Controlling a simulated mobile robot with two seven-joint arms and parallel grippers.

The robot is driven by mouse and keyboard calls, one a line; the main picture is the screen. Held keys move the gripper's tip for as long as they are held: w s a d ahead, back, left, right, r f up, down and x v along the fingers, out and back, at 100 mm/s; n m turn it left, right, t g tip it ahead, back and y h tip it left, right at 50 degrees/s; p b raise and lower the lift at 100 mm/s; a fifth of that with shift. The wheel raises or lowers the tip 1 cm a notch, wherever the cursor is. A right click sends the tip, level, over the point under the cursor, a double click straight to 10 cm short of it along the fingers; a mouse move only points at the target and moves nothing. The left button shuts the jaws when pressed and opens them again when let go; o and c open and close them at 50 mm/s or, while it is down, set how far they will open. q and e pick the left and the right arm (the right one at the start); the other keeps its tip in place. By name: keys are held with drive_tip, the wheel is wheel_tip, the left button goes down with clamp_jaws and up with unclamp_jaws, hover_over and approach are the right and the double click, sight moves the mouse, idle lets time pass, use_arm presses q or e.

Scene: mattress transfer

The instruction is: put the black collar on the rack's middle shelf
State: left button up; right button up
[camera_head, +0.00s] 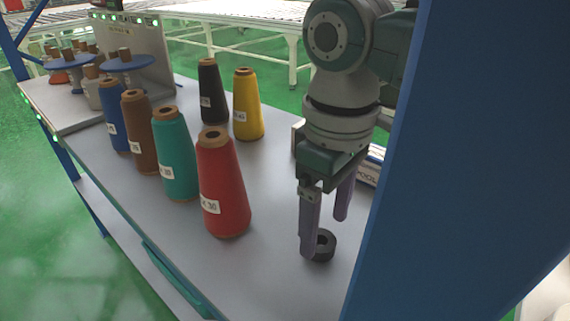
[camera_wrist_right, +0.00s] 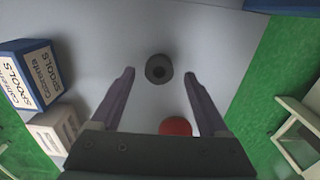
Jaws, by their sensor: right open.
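The black collar (camera_head: 326,246) is a short dark ring lying on the grey table top near its right side. It also shows in the right wrist view (camera_wrist_right: 159,69), lying between the lines of the two fingertips. My right gripper (camera_head: 326,234) points down over the collar with its purple fingers open and spread to either side of it. The near finger hides part of the collar in the head view. I cannot tell whether the fingers touch it. My left gripper is not in view. I cannot make out the rack's middle shelf.
Red (camera_head: 222,190), teal (camera_head: 175,155), brown (camera_head: 139,130), blue (camera_head: 114,115), black (camera_head: 212,95) and yellow (camera_head: 247,105) thread cones stand left of the gripper. A large blue panel (camera_head: 470,160) blocks the right side. A spools box (camera_wrist_right: 30,75) is nearby.

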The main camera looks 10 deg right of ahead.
wheel_tip(320, 180, up, 9)
drive_tip(key=p, duration=0.1)
drive_tip(key=shift+r, duration=0.2)
